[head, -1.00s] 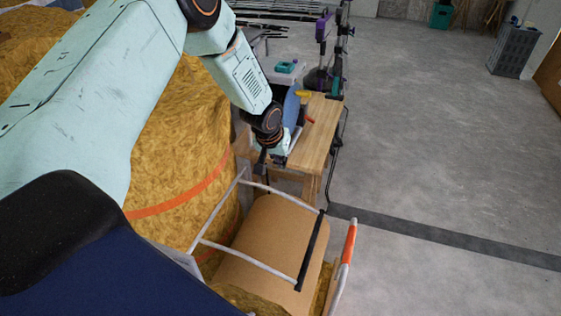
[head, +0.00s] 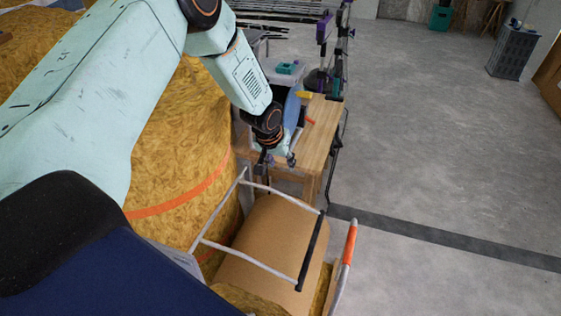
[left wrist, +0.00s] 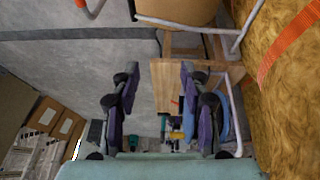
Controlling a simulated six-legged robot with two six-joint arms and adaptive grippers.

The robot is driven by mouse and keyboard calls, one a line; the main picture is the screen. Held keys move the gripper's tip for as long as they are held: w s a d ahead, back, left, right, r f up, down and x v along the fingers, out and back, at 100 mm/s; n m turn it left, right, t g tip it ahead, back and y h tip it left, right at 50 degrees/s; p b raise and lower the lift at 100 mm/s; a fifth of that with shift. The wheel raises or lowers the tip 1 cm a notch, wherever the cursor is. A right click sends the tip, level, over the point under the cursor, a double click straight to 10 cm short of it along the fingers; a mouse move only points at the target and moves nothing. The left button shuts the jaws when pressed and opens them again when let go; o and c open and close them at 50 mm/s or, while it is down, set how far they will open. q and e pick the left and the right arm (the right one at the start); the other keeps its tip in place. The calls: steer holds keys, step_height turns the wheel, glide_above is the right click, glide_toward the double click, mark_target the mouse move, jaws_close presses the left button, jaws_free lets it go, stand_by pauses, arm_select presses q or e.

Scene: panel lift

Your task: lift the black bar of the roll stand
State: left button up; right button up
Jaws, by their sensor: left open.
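The roll stand (head: 215,216) is a frame of white tubes around a large brown roll (head: 262,235) at the bottom of the head view. Its black bar (head: 311,250) runs slanted along the right side of the frame. My left gripper (head: 276,160) is open and empty, above and beyond the far end of the frame, apart from the bar. In the left wrist view its two purple-padded jaws (left wrist: 159,95) stand wide apart with nothing between them. The stand's white tube (left wrist: 185,26) crosses the top of that view. My right gripper is not in view.
A wooden workbench (head: 318,130) with tools stands just behind my left gripper. Yellow insulation rolls (head: 180,160) with an orange strap fill the left. An orange and white post (head: 350,243) stands right of the bar. The grey floor (head: 440,150) on the right is clear.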

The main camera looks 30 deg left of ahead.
arm_select(q)
steer(key=v, duration=1.1)
steer(key=shift+r, duration=0.35)
steer(key=shift+c, duration=0.3)
